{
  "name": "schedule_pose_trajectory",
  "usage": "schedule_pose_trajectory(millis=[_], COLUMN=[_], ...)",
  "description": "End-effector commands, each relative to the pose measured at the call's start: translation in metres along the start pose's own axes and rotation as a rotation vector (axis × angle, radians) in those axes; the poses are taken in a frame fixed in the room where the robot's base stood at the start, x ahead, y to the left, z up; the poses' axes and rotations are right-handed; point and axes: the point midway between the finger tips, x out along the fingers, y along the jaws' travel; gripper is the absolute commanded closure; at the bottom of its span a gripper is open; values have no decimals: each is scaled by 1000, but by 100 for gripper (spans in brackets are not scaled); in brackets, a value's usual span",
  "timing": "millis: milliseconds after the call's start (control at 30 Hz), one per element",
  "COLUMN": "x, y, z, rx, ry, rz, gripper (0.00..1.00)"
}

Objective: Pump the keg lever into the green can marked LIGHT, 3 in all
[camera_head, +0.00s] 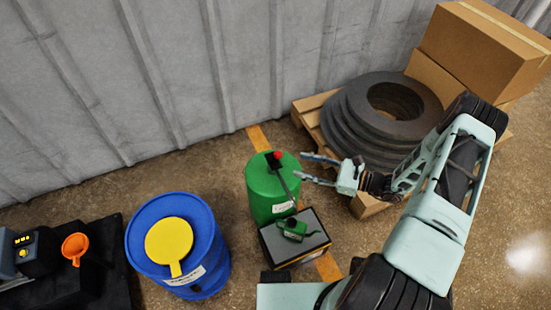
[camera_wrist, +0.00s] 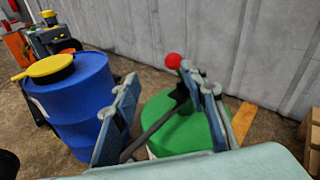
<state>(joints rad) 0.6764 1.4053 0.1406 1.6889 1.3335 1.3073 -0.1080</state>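The green keg (camera_head: 262,195) stands on the floor with a pump on its lid. Its lever ends in a red knob (camera_head: 277,154), which also shows in the wrist view (camera_wrist: 173,61). Any marking on the can is too small to read. My gripper (camera_head: 299,165) is open and empty, just right of the knob. In the wrist view its two fingers (camera_wrist: 160,80) stand apart, with the knob showing between them, close to the right finger.
A blue drum (camera_head: 215,255) with a yellow lid stands left of the keg. An orange funnel (camera_head: 75,245) is on the black surface at far left. A pallet with stacked dark rings (camera_head: 350,125) and cardboard boxes (camera_head: 485,50) stand right. A corrugated wall (camera_head: 180,70) is behind.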

Motion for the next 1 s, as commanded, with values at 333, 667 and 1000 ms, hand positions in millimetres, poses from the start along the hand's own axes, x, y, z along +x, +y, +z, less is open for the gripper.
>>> schedule_pose_trajectory(millis=[333, 667, 1000], x=[1, 54, 99], y=[-3, -10, -18], z=[-25, -20, -14], rx=[92, 91, 90], ry=[-122, -121, -119], rz=[-153, -148, -148], gripper=[60, 60, 60])
